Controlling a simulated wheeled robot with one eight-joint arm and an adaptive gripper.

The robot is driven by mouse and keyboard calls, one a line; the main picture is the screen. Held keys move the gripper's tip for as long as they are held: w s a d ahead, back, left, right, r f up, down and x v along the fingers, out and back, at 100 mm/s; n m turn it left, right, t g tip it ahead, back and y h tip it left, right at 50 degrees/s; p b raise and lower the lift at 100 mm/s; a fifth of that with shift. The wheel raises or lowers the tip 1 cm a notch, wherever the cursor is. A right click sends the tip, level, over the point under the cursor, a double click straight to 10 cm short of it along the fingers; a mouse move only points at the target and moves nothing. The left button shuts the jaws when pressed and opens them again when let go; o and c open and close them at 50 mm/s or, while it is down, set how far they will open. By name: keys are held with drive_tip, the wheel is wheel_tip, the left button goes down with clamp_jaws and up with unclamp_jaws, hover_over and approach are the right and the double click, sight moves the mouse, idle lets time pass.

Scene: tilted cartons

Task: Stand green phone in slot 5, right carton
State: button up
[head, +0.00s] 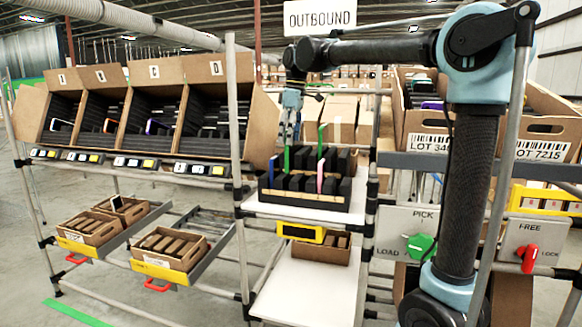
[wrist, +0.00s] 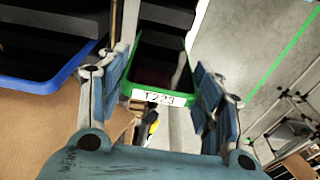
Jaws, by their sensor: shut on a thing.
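In the wrist view a green-edged phone (wrist: 160,92) with a dark face and a white label sits between the two fingers of my gripper (wrist: 165,88), which is shut on it. In the head view my gripper (head: 285,130) hangs downward above the left end of a black slotted foam rack (head: 270,183). A green strip (head: 287,159) shows just below the fingers; I cannot tell whether it touches the rack. Another green upright edge (head: 322,136) stands farther right. The open cartons on the right include one labelled LOT 7215 (head: 542,150); their slot numbers cannot be read.
Tilted cartons on the left, including C (head: 155,72) and D (head: 216,68), hold dark dividers and phones. A pink phone (head: 321,176) stands in the foam rack. Small cartons (head: 170,247) sit below. In the wrist view a blue-edged thing (wrist: 45,86) is close on the left.

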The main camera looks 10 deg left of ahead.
sight(290, 163)
wheel_tip(290, 163, down, 10)
drive_tip(key=shift+r, duration=0.15)
idle(0.4)
drive_tip(key=o, duration=1)
drive_tip(key=shift+f, duration=0.2)
drive_tip(key=shift+r, duration=0.1)
